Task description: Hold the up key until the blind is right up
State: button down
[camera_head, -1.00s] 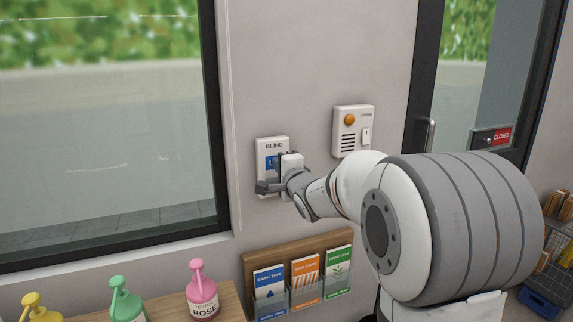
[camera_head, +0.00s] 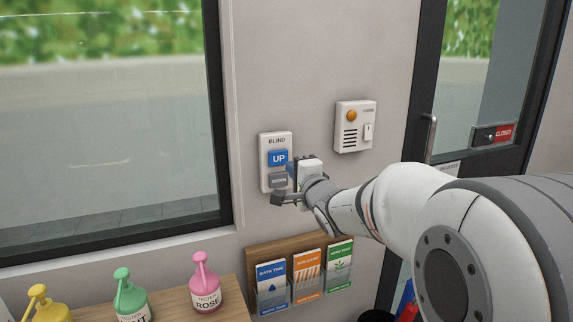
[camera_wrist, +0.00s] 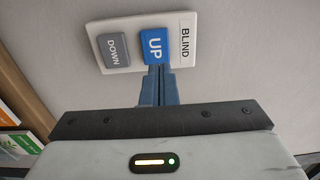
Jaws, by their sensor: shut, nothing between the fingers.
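The blind control (camera_head: 265,165) is a white wall plate marked BLIND, with a blue UP key (camera_head: 278,158) above a grey DOWN key (camera_head: 278,180). In the wrist view the plate lies sideways, with the UP key (camera_wrist: 155,46) just beyond my gripper (camera_wrist: 157,70). My fingers are shut together and empty, and their tips overlap the key's lower edge in that view.
A leaflet rack (camera_head: 253,262) hangs below. Yellow, green and pink (camera_head: 204,290) pump bottles stand at the lower left.

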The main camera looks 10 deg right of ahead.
jog(key=v, duration=0.6)
jog(key=shift+s, duration=0.15)
jog(key=shift+f, duration=0.2)
jog(key=s+d+f+n+g+h, duration=0.3)
jog(key=s+f+n+g+h, duration=0.25)
jog(key=s+f, duration=0.35)
jog(key=s+a+f+n+g+y, duration=0.1)
jog(key=s+f+n+g, duration=0.3)
jog(key=s, duration=0.4)
jog(key=s+a+f+n+g, duration=0.2)
jog(key=s+f+n+g, duration=0.3)
jog(key=s, duration=0.3)
jog(key=shift+s+f+n+y, duration=0.25)
jog(key=shift+n+y, duration=0.1)
jog(key=shift+n, duration=0.2)
